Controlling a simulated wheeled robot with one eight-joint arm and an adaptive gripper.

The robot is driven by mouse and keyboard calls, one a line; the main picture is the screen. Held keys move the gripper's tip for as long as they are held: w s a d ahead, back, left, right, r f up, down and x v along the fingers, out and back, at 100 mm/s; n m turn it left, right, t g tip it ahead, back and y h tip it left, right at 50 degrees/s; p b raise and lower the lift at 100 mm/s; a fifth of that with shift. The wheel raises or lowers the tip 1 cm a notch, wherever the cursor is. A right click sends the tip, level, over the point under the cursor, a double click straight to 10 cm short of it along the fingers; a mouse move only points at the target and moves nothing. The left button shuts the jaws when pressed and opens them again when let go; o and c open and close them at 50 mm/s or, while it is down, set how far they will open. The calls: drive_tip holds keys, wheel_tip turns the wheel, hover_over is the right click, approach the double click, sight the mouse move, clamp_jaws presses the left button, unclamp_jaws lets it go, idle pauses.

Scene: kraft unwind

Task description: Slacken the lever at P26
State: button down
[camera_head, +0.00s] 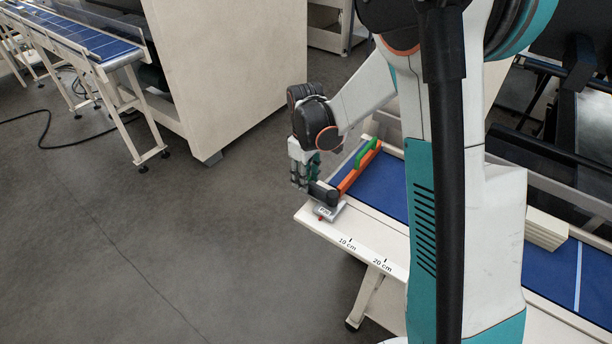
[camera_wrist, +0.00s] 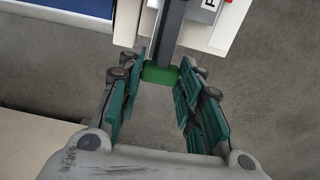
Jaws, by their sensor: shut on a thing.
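The lever (camera_wrist: 170,32) is a dark bar with a green end, seen in the wrist view. Its green tip lies between the teal finger pads of my gripper (camera_wrist: 152,84), which is shut on it. In the head view my gripper (camera_head: 306,178) is at the near left corner of the conveyor, beside a dark clamp body (camera_head: 323,193). A small label plate (camera_head: 326,210) sits there on the cream edge. Part of a label (camera_wrist: 209,4) with a letter P shows in the wrist view; the rest is cut off. The lever's end is hidden by my gripper in the head view.
An orange rail (camera_head: 358,172) with a green part (camera_head: 367,153) stands on the blue belt (camera_head: 389,190) right of my gripper. The cream edge carries 10 cm and 20 cm marks. A cream block (camera_head: 546,229) lies farther right. Open floor (camera_head: 180,240) is at left.

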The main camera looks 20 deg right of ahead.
drive_tip(key=s+a+n+b, duration=0.1)
drive_tip(key=s+n, duration=0.1)
drive_tip(key=n, duration=0.1)
drive_tip(key=s+a+n+b, duration=0.1)
drive_tip(key=s+n, duration=0.1)
drive_tip(key=n, duration=0.1)
drive_tip(key=s+a+n+b, duration=0.1)
drive_tip(key=s+n, duration=0.2)
drive_tip(key=n, duration=0.1)
drive_tip(key=shift+a+b, duration=0.3)
drive_tip(key=shift+b, duration=0.1)
drive_tip(key=shift+s+d+n+b, duration=0.1)
drive_tip(key=shift+s+n+b, duration=0.05)
drive_tip(key=shift+s+n, duration=0.65)
drive_tip(key=shift+s+d+n+b, duration=0.15)
drive_tip(key=shift+s+n, duration=0.35)
drive_tip(key=shift+n, duration=0.6)
drive_tip(key=c, duration=1.1)
unclamp_jaws()
drive_tip(key=shift+r, duration=0.1)
